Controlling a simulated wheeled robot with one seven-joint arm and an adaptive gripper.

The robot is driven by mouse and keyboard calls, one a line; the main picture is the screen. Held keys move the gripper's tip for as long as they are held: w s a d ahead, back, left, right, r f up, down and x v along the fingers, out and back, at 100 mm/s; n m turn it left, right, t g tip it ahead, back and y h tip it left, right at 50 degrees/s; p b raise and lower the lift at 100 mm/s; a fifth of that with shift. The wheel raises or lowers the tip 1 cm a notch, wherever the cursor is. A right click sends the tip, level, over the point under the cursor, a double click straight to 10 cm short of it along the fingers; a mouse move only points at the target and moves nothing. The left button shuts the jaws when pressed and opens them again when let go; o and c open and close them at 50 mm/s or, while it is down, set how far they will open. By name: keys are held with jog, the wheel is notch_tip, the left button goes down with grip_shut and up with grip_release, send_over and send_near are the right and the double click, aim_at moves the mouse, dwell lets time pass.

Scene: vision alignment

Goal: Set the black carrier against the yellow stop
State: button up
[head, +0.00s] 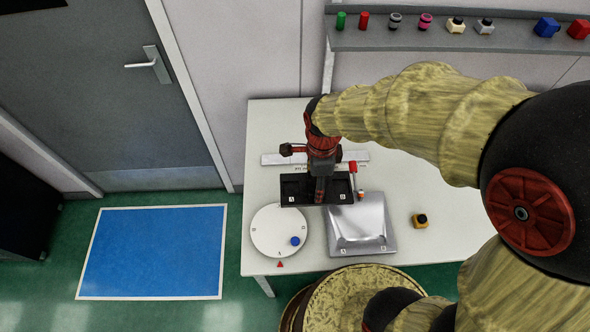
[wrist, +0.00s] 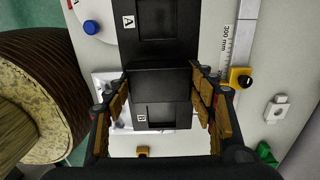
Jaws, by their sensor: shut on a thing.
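The black carrier (head: 343,189) is a dark rectangular block with two recesses marked A and B. In the wrist view the carrier (wrist: 174,48) runs from top to bottom between my fingers. My gripper (head: 320,196) is shut on its middle; the gripper (wrist: 161,76) shows a finger on each side. The yellow stop (wrist: 239,78), with a black knob, sits at the scale (wrist: 228,40) to the right of the carrier in the wrist view. A gap shows between stop and carrier there. I cannot make out the stop in the head view. The carrier's height above the table is unclear.
A white turntable (head: 269,238) with a blue knob (head: 295,241) is left of a metal tray (head: 364,238). A yellow block with a dark top (head: 420,221) lies right of the tray. A shelf (head: 440,37) with small parts is behind. Bare table (head: 440,255) shows at the front right.

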jog(key=w+a+f, duration=0.1)
jog(key=w+f, duration=0.2)
jog(key=w+a+f+b, duration=0.1)
jog(key=w+a+f, duration=0.1)
jog(key=w+f, duration=0.1)
jog(key=w+a+f+b, duration=0.1)
jog(key=w+f, duration=0.1)
jog(key=w, duration=0.2)
jog(key=shift+w+a+f, duration=0.25)
jog(key=shift+a+f, duration=0.15)
notch_tip(320, 180, down, 3)
jog(key=shift+w+f+b, duration=0.15)
jog(key=shift+f+b, duration=0.05)
jog(key=shift+b, duration=0.25)
jog(key=o, duration=1.6)
jog(key=shift+f, duration=0.1)
jog(key=shift+o, duration=0.2)
notch_tip(320, 180, up, 12)
jog(key=p, duration=0.2)
jog(key=shift+r, duration=0.25)
